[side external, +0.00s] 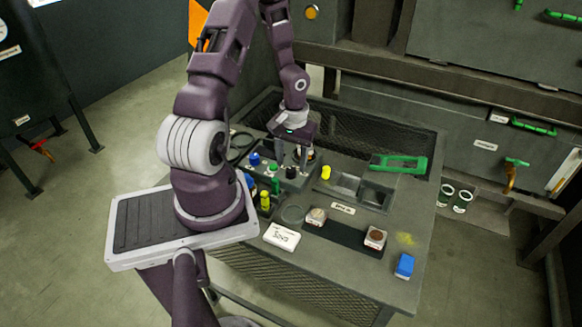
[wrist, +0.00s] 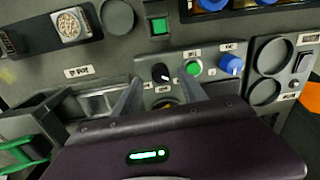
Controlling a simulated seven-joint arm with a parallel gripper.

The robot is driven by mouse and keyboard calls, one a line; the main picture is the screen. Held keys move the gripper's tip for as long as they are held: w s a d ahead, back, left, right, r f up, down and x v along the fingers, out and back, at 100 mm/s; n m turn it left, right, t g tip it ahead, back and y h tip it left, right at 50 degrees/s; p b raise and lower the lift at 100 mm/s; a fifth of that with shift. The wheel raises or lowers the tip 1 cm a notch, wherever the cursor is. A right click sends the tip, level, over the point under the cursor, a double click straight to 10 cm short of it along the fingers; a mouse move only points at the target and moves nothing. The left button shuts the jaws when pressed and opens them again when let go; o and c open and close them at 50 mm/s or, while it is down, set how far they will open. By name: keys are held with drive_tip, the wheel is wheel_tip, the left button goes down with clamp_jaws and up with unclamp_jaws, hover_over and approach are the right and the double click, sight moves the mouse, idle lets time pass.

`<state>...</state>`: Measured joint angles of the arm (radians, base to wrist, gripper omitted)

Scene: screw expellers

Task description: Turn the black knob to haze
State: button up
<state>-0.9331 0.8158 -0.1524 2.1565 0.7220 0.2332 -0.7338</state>
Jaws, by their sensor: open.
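The black knob (wrist: 160,72) has a white pointer mark and sits on the grey control panel, with small white labels around it that are too small to read. It also shows in the side external view (side external: 291,173). My gripper (wrist: 158,80) is open and points down at the panel. In the wrist view the knob lies in line with the gap between the two fingertips. I cannot tell how high the fingers are above it, or see them touch it. In the side external view my gripper (side external: 292,160) is just above the knob's row.
A green button (wrist: 194,68) and a blue knob (wrist: 231,64) stand beside the black knob. In the side external view a yellow cylinder (side external: 326,172), a green-handled tool (side external: 400,163), a white box (side external: 282,237) and a blue block (side external: 404,265) sit on the bench.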

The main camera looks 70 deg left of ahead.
sight(291, 173)
drive_tip(key=shift+f, duration=1.45)
clamp_jaws()
drive_tip(key=shift+m, duration=0.3)
drive_tip(key=m, duration=0.5)
drive_tip(key=shift+s+m, duration=0.15)
drive_tip(key=shift+m, duration=0.15)
drive_tip(key=m, duration=0.5)
drive_tip(key=shift+a+t, duration=0.1)
drive_tip(key=shift+t, duration=0.2)
drive_tip(key=shift+m, duration=0.4)
